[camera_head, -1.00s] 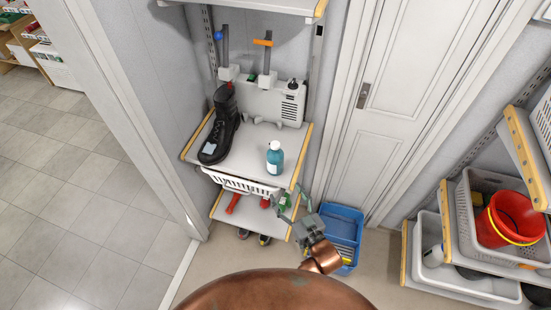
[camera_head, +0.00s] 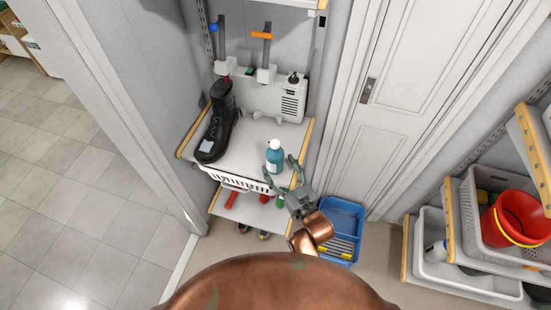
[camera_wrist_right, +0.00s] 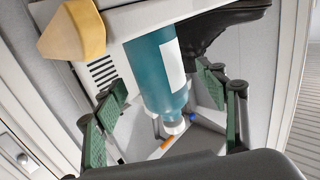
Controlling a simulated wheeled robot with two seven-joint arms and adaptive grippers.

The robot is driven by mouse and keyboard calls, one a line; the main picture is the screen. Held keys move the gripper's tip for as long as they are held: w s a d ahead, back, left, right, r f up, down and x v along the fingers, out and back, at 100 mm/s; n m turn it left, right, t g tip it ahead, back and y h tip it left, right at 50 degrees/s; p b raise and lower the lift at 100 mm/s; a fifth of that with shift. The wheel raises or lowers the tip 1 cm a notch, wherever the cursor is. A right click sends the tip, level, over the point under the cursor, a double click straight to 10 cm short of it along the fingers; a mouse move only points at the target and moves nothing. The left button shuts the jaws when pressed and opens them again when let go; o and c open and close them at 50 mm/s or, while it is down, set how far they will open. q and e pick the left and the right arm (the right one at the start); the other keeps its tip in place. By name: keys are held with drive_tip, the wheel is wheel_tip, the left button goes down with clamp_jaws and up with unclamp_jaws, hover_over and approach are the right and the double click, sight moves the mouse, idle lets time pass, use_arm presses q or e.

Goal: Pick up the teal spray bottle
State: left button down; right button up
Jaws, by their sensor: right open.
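The teal spray bottle (camera_head: 275,158) stands upright on the upper white shelf, near its front edge, with a white label and white top. My right gripper (camera_head: 281,172) is open at the shelf's front right, with its fingers close to the bottle. In the right wrist view the bottle (camera_wrist_right: 160,72) shows between the two green-padded fingers (camera_wrist_right: 158,108), with gaps visible on both sides. I cannot tell whether a finger touches it. My left gripper is not in view.
A black boot (camera_head: 217,125) stands left of the bottle on the shelf (camera_head: 243,150), and a white appliance (camera_head: 277,97) stands behind. A white basket (camera_head: 235,182) hangs below. A blue crate (camera_head: 343,220) is on the floor at right. A red bucket (camera_head: 513,219) sits far right.

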drive_tip(key=x, duration=0.2)
drive_tip(key=shift+w+a+r, duration=0.15)
drive_tip(key=shift+w, duration=0.2)
drive_tip(key=shift+w+a, duration=0.15)
drive_tip(key=shift+w, duration=0.15)
drive_tip(key=shift+c, duration=0.7)
drive_tip(key=c, duration=1)
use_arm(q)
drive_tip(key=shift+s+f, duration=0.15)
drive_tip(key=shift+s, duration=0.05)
use_arm(e)
drive_tip(key=c, duration=0.4)
